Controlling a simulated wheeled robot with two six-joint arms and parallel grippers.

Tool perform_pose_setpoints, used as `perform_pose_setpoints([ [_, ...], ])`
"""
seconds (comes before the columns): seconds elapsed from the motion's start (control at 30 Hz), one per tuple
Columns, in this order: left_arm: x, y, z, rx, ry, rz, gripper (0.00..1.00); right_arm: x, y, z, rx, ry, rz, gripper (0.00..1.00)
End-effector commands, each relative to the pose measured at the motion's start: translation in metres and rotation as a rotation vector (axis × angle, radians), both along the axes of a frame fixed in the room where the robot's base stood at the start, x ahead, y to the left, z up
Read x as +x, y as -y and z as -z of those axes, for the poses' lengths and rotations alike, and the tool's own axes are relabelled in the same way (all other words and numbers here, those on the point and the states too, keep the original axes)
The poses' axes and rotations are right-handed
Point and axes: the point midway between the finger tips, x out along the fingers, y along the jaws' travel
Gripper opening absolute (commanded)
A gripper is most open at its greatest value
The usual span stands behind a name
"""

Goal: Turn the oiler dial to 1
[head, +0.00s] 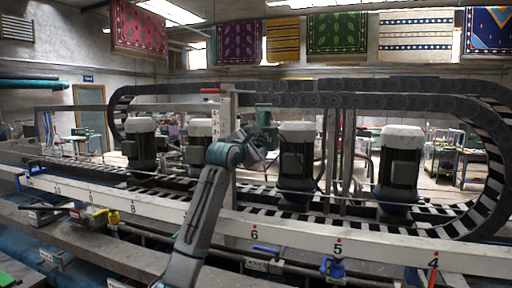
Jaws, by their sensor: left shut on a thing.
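A small dark green unit, which looks like the oiler (263,114), stands on the machine between two motors, right of the pale upright post. My left arm reaches up from the bottom middle, and my left gripper (263,140) is right at the lower part of this unit. The gripper is shut on the oiler dial, which the jaws and wrist hide. The dial's numbers and pointer are too small and covered to read. My right gripper is not in view.
Several grey motors with white caps, such as the one (296,163) just right of my gripper, stand along the machine. A white rail (300,236) with numbers and valves runs in front. A black cable chain (400,98) loops behind and above. Rugs hang at the back.

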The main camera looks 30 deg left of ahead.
Motion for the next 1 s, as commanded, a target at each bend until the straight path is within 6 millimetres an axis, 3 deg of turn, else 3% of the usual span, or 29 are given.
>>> perform_pose_setpoints([
  [0.6, 0.000, 0.000, -0.002, 0.406, -0.095, 0.001, 0.07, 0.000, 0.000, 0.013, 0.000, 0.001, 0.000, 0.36],
  [1.0, 0.000, 0.000, -0.003, 0.534, -0.127, 0.001, 0.07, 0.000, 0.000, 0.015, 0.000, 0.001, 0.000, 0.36],
])
